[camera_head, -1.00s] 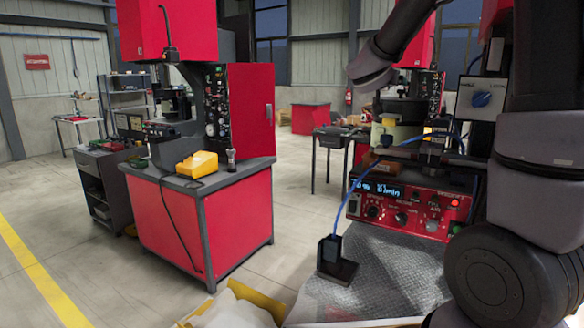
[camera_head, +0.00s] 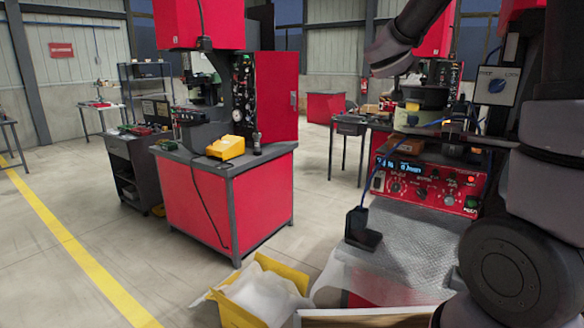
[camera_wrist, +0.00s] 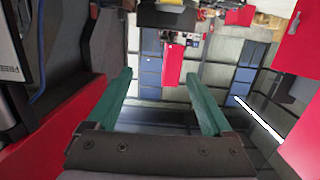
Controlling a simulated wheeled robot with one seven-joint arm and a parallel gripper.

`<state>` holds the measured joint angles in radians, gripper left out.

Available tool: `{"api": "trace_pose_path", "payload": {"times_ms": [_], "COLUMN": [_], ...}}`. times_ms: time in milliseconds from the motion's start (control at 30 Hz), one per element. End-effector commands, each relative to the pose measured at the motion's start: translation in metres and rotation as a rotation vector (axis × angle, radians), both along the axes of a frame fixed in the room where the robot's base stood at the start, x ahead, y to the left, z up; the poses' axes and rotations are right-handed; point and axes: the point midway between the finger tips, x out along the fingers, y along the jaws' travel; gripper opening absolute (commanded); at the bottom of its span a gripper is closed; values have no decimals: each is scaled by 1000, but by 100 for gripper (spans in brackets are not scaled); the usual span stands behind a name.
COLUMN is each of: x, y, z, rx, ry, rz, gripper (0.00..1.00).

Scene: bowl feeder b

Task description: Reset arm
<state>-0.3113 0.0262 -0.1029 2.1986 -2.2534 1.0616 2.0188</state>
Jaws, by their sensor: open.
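My gripper (camera_wrist: 158,98) shows in the wrist view with its two green fingers wide apart and nothing between them. In the head view my dark arm fills the right side, but the gripper itself does not show there.
A red control box (camera_head: 428,184) with a lit display stands on a metal-topped bench (camera_head: 410,245), close to my arm. A yellow-edged box (camera_head: 262,290) holding white bags is in front. A red machine cabinet (camera_head: 225,205) stands left of centre. Open floor lies at the left.

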Motion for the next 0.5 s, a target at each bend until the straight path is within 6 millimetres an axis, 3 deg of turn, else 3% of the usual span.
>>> {"api": "trace_pose_path", "payload": {"times_ms": [267,500], "x": [-30,-74], "y": [-24,-47], "z": [-4,-15], "rx": [26,82], "ry": [81,211], "rz": [-78,-159], "gripper": [85,85]}}
